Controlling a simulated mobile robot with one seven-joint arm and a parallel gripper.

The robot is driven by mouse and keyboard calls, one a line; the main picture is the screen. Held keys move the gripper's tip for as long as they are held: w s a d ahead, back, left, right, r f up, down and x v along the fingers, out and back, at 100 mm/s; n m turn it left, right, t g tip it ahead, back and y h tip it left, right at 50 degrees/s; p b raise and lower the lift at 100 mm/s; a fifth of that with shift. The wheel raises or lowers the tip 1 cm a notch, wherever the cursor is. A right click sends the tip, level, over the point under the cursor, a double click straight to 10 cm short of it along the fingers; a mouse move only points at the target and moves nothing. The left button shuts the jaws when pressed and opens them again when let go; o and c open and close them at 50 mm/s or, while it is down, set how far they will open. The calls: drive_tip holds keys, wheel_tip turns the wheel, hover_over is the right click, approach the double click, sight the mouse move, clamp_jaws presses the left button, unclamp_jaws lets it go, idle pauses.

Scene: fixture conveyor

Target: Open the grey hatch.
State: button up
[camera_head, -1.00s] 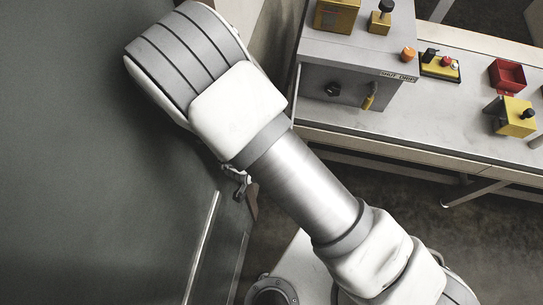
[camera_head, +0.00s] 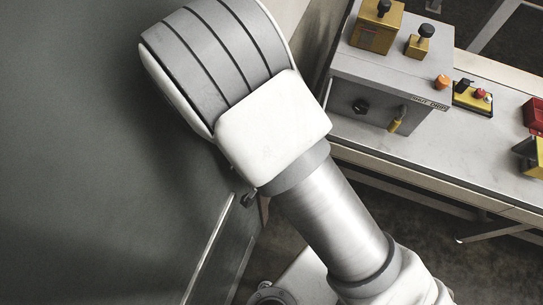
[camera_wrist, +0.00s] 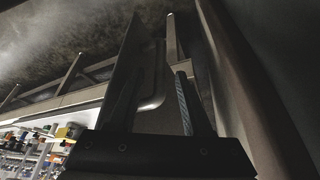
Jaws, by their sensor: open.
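A large dark grey panel (camera_head: 90,180), which looks like the grey hatch, fills the left of the head view. A pale metal strip (camera_head: 213,240) runs near its right edge. A small dark latch-like part (camera_head: 249,199) shows there, mostly hidden behind my arm. My gripper is out of sight in the head view, behind my arm. In the wrist view my gripper (camera_wrist: 158,60) is open, with a gap between its fingers. A grey surface with a rounded corner shows beyond that gap. A tall brownish-grey edge (camera_wrist: 240,85) stands close on the right. I cannot tell whether the fingers touch anything.
A bench (camera_head: 480,155) runs along the right. Dark floor shows below the bench.

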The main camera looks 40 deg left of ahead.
drive_tip(key=v, duration=1.3)
